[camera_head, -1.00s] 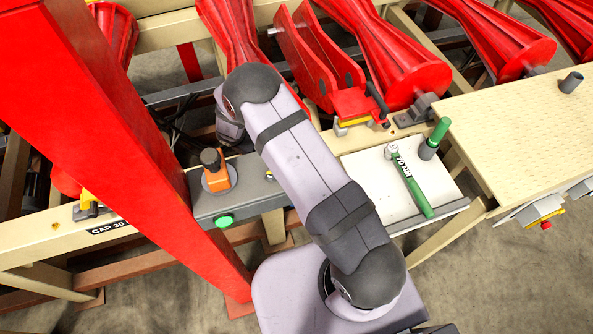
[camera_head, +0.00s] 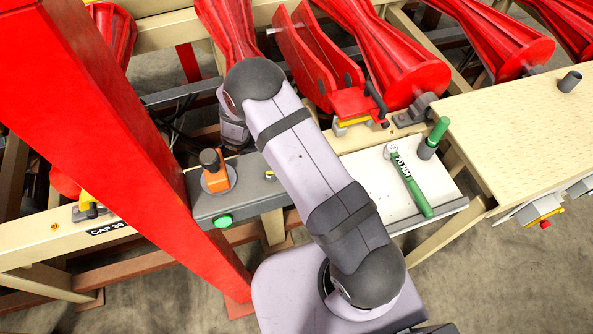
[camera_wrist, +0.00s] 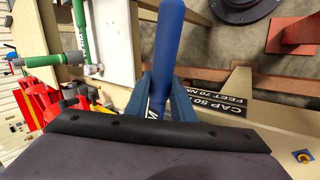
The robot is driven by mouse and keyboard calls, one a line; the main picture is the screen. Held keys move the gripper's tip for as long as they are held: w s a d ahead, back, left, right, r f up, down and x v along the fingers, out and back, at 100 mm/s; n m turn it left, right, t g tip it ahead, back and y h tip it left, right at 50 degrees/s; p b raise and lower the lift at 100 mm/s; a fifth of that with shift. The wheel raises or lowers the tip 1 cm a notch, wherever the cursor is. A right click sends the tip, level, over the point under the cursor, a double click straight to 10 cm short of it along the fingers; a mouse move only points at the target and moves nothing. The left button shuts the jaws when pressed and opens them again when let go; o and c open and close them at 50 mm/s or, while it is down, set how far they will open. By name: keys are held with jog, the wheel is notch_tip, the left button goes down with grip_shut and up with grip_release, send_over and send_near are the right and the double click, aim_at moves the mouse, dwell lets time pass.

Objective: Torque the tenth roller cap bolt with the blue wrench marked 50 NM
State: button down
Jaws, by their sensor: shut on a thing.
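My gripper (camera_wrist: 163,92) is shut on the blue wrench (camera_wrist: 169,35) in the wrist view. The wrench's blue handle points toward the top of the picture; its lower part and most of its white marking are hidden by my gripper. In the head view my arm hides the gripper and the blue wrench. A label reading "CAP 50 FEET 70 NM" (camera_wrist: 225,108) lies right of the gripper. Which bolt is the tenth roller cap bolt I cannot tell.
A green wrench marked 70 NM (camera_head: 407,180) lies on a white tray (camera_head: 370,180). A grey control box (camera_head: 245,205) with an orange-based knob (camera_head: 216,180) is left of my arm. A red post (camera_head: 110,130) stands at left. Red rollers (camera_head: 400,60) line the back.

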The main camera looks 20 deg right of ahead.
jog(key=shift+r, duration=2.45)
